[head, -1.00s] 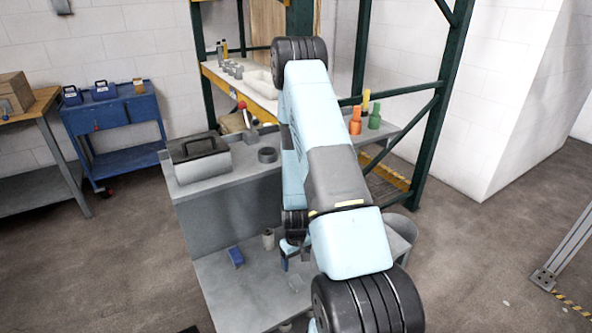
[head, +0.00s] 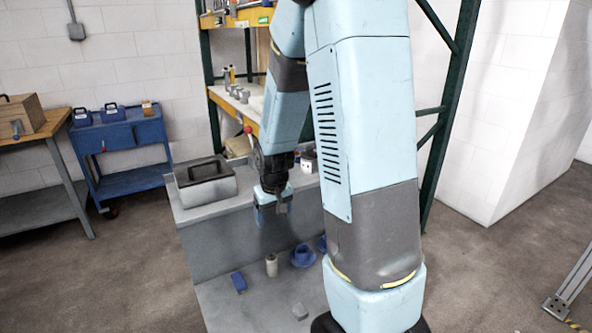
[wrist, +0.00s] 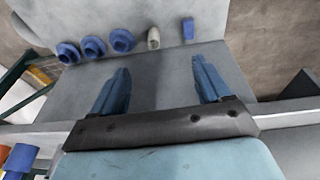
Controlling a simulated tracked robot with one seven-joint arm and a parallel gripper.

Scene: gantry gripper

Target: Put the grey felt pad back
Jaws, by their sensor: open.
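A small light-grey piece (head: 299,311) lies on the lower grey surface in the head view; it may be the grey felt pad, but it is too small to be sure. I cannot make it out in the wrist view. My gripper (head: 283,207) hangs in front of the upper grey bench, above the lower surface. In the wrist view my gripper (wrist: 160,82) is open, with two blue fingers apart and nothing between them.
On the lower surface stand a blue block (head: 238,282), a pale cylinder (head: 271,265) and blue round parts (head: 303,255). A grey toolbox (head: 205,180) sits on the upper bench (head: 215,207). Green rack posts (head: 464,75) stand behind my arm.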

